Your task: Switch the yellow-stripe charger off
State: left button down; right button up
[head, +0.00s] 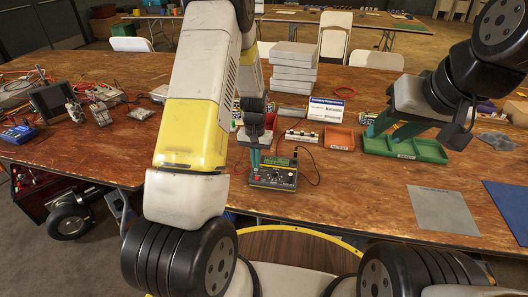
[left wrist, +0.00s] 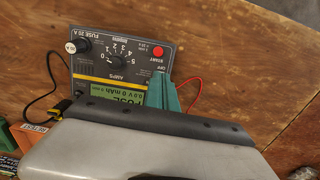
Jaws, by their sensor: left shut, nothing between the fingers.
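The charger (head: 272,178) is a dark box with yellow edging near the table's front edge. In the left wrist view the charger (left wrist: 118,58) shows an AMPS dial (left wrist: 121,58), a red START button (left wrist: 158,51), an OFF marking, a fuse knob and a lit green display. My left gripper (head: 254,165) is shut and empty at the charger. In the left wrist view its teal fingers (left wrist: 163,90) cover the panel beside the OFF marking and hide the switch there. I cannot tell whether they touch it. My right gripper (head: 390,134) looks open, at the green tray.
The green tray (head: 440,153) and an orange tray (head: 340,138) stand right of the charger. A terminal block (head: 302,137), a white sign (head: 326,109) and stacked white boxes (head: 294,66) are behind. Red and black leads run from the charger. A grey mat (head: 442,209) lies at right.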

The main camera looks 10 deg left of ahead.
pick_arm(q)
jog(key=shift+f, duration=0.4)
jog(key=shift+r, duration=3.5)
jog(key=s+r+t+h, duration=0.1)
jog(key=s+r, duration=0.2)
jog(key=r, duration=0.3)
jog(key=s+d+r+t, duration=0.1)
jog(key=s+r, duration=0.1)
jog(key=r, duration=0.4)
jog(key=s+r+t+h, duration=0.1)
jog(key=s+r, duration=0.2)
jog(key=r, duration=0.3)
jog(key=s+r+t, duration=0.1)
jog(key=s+r, duration=0.3)
jog(key=s, duration=0.4)
jog(key=s+d+r+t, duration=0.1)
jog(key=s+r+t, duration=0.1)
jog(key=s+r, duration=0.3)
jog(key=s, duration=0.3)
jog(key=shift+s+r, duration=0.15)
jog(key=shift+r, duration=0.15)
